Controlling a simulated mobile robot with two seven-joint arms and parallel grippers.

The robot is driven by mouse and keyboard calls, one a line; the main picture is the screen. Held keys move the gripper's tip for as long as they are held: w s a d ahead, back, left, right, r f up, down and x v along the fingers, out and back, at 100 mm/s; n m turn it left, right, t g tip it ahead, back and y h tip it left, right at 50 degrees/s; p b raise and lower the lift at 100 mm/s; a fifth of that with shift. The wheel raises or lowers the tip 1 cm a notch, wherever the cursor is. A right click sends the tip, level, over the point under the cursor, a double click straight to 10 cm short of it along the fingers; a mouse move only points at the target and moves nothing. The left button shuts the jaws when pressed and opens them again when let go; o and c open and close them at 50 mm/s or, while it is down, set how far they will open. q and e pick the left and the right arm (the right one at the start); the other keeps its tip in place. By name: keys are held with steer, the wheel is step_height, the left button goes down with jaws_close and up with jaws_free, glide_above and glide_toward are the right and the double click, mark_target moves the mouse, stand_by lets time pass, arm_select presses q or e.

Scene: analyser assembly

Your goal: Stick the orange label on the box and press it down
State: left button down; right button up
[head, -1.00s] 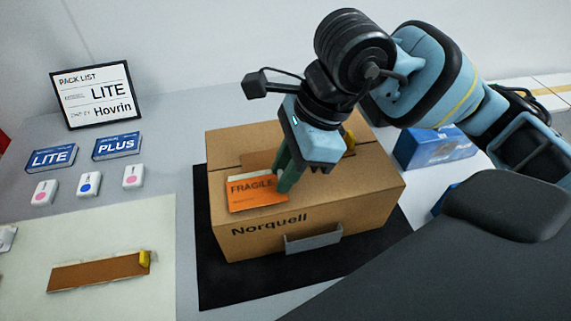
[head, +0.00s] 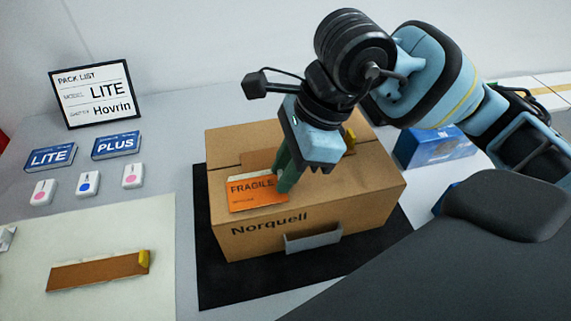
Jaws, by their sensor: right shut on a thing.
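The closed brown cardboard box (head: 370,190), marked "Norquell", stands on a black mat (head: 215,285). The orange label (head: 255,198), reading "FRAGILE" with a pale strip along its far edge, is at the left front part of the box top. My right gripper (head: 286,183) points down over the box, its green fingers shut on the label's right end. I cannot tell whether the whole underside of the label touches the cardboard. My left gripper is not in view.
At left are a pack list sign (head: 95,94), a LITE box (head: 50,157), a PLUS box (head: 116,146) and several small white devices. A brown strip with a yellow end (head: 98,271) lies on a pale mat (head: 110,225). A blue box (head: 435,147) stands behind the cardboard box.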

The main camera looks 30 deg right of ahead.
steer(key=o, duration=1)
steer(key=shift+r, duration=0.1)
steer(key=shift+r+p, duration=0.8)
steer(key=shift+r, duration=0.45)
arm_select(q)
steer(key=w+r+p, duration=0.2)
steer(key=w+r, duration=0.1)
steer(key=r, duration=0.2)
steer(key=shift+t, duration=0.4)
arm_select(e)
step_height(320, 180, up, 4)
steer(key=shift+r, duration=0.15)
